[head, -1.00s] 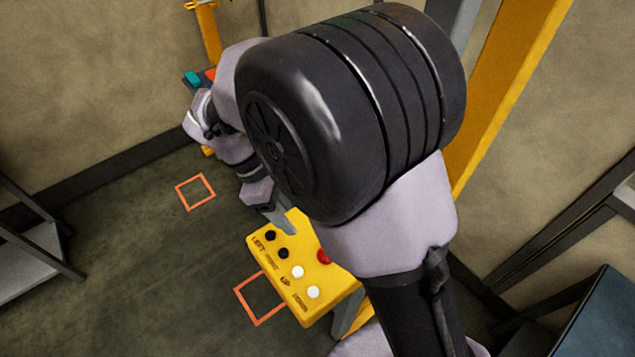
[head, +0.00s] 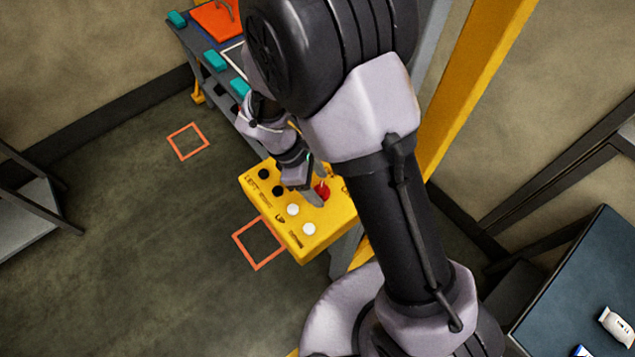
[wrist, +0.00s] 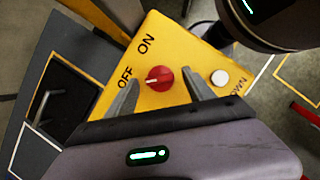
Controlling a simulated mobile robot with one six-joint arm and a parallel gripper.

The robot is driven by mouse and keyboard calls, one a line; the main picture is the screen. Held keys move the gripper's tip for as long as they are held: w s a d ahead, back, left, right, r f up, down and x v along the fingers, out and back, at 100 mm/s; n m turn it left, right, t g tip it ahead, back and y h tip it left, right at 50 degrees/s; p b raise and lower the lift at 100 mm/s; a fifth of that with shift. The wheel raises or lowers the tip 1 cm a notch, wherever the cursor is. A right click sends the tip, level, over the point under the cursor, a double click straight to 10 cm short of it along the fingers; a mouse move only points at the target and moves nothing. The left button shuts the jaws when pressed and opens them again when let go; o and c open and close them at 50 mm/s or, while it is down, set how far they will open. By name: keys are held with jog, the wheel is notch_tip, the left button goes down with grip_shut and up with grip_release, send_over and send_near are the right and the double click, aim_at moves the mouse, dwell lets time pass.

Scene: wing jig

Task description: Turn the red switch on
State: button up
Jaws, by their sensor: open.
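The red switch (wrist: 160,78) is a round red knob on the yellow control box (wrist: 163,30). Its white mark points left, towards the OFF label (wrist: 125,77); the ON label (wrist: 146,43) is above. In the head view the red switch (head: 323,191) shows partly beside my gripper (head: 317,186). My gripper (wrist: 161,85) is open in the wrist view, with one finger on each side of the knob and a gap to it on both sides. I cannot tell how far the tips are from the panel.
White buttons (head: 309,229) and black buttons (head: 264,174) sit beside the switch on the same panel. A yellow post (head: 480,90) stands behind my arm. A workbench with teal and orange items (head: 215,22) is at the upper left. The floor to the left is open.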

grip_shut()
jog(key=shift+m, duration=0.4)
jog(key=m, duration=0.1)
jog(key=m+g, duration=0.1)
jog(key=m+p, duration=0.1)
jog(key=m, duration=0.1)
jog(key=shift+w+d+g+y, duration=0.1)
jog(key=shift+w+g+y, duration=0.15)
jog(key=shift+g+y, duration=0.15)
jog(key=m+g+y, duration=0.1)
jog(key=m, duration=0.3)
jog(key=shift+w+d, duration=0.1)
jog(key=shift+d, duration=0.05)
jog(key=m+y, duration=0.1)
jog(key=m, duration=0.3)
jog(key=shift+d+m+g+y+b, duration=0.15)
jog(key=shift+m+g+y+b, duration=0.2)
jog(key=shift+m+g+y, duration=0.05)
jog(key=shift+d+m+y+b, duration=0.15)
jog(key=shift+m+y+b, duration=0.55)
jog(key=shift+m, duration=1.4)
grip_release()
